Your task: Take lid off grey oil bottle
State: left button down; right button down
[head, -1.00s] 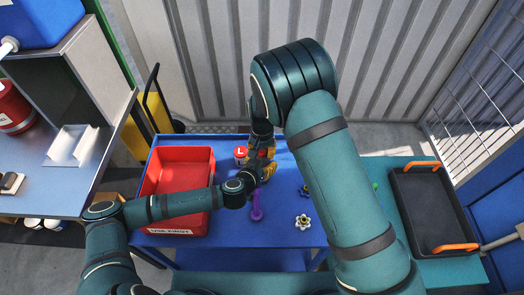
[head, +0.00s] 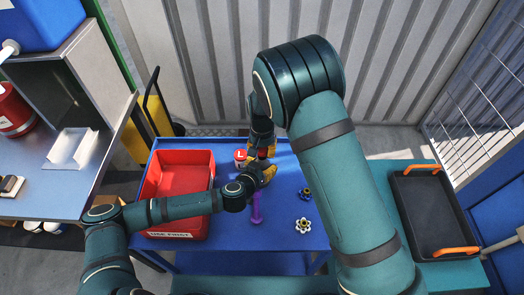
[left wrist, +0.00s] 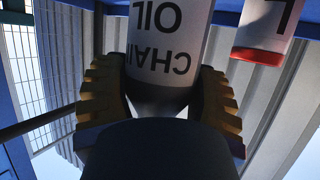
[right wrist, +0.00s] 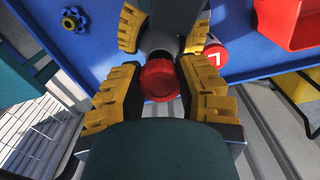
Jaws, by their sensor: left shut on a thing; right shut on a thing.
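The grey oil bottle (left wrist: 165,50), labelled CHAIN OIL, is between the fingers of my left gripper (left wrist: 162,78), which is shut on it. In the right wrist view, my right gripper (right wrist: 160,78) is shut on a red lid (right wrist: 158,82). The lid lines up with the grey neck (right wrist: 160,42) of the bottle behind it, and I cannot tell whether they still touch. In the head view, my left gripper (head: 265,173) is just below my right gripper (head: 263,152) over the blue table; the bottle is mostly hidden.
A red-topped white bottle marked L (head: 241,158) stands close beside the grippers. A red crate (head: 178,236) is at left. A purple object (head: 256,208), a blue-and-yellow wheel (head: 305,193) and a white wheel (head: 303,225) lie on the blue table (head: 285,238). A black tray (head: 432,213) is at right.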

aim_at(262, 149)
jog(key=shift+r, duration=2)
pick_arm(q)
jog(key=shift+c, duration=0.2)
grip_release()
